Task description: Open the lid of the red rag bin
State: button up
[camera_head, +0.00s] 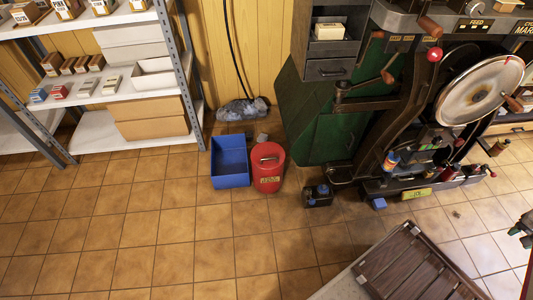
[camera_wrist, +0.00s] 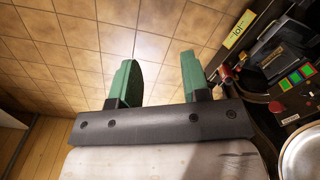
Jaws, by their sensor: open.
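The red rag bin (camera_head: 268,170) stands on the tiled floor near the middle of the head view. Its lid (camera_head: 267,155) looks closed and has a dark handle-like mark on top. A yellow label shows on its front. My gripper (camera_wrist: 160,75) shows in the wrist view with two green fingers spread apart and nothing between them. It points at bare floor tiles. In the head view only a bit of green and dark metal at the right edge (camera_head: 524,230) shows, far to the right of the bin. The bin does not show in the wrist view.
A blue open bin (camera_head: 230,160) stands close to the left of the red bin. A small dark box (camera_head: 318,195) lies on the floor to the right. The large press (camera_head: 400,120) is behind right. A slatted brown top (camera_head: 415,270) is in front. Floor at left is clear.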

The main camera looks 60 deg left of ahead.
aim_at(265, 155)
jog(key=u, duration=2.7)
jog(key=i+l+u, duration=0.2)
jog(key=l, duration=0.15)
jog(key=l+u, duration=0.15)
jog(key=l, duration=0.2)
jog(key=i+l+u, duration=0.2)
jog(key=l, duration=0.2)
jog(key=k, duration=0.1)
